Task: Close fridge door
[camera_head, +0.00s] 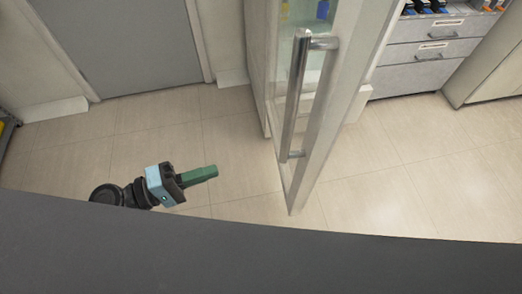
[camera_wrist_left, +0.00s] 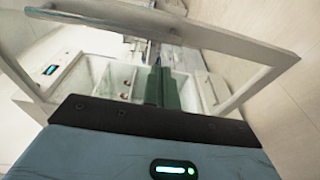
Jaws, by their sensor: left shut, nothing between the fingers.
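The fridge door (camera_head: 335,100) stands open in the head view, swung out toward me, with a glass panel in a pale frame. Its long metal bar handle (camera_head: 296,95) runs nearly upright along the door's near side. My left gripper (camera_head: 212,172), with green fingers, is shut and empty. In the head view it appears left of the door's lower end, apart from the handle. In the left wrist view, the closed green fingers (camera_wrist_left: 161,88) point toward a pale framed structure, and a metal bar (camera_wrist_left: 140,18) crosses the top. My right gripper is not in view.
A grey door (camera_head: 125,45) in the wall is at the upper left. Grey drawers (camera_head: 425,53) with small items on top stand at the upper right, beside a pale cabinet (camera_head: 490,75). The tiled floor (camera_head: 400,190) around the fridge door is clear.

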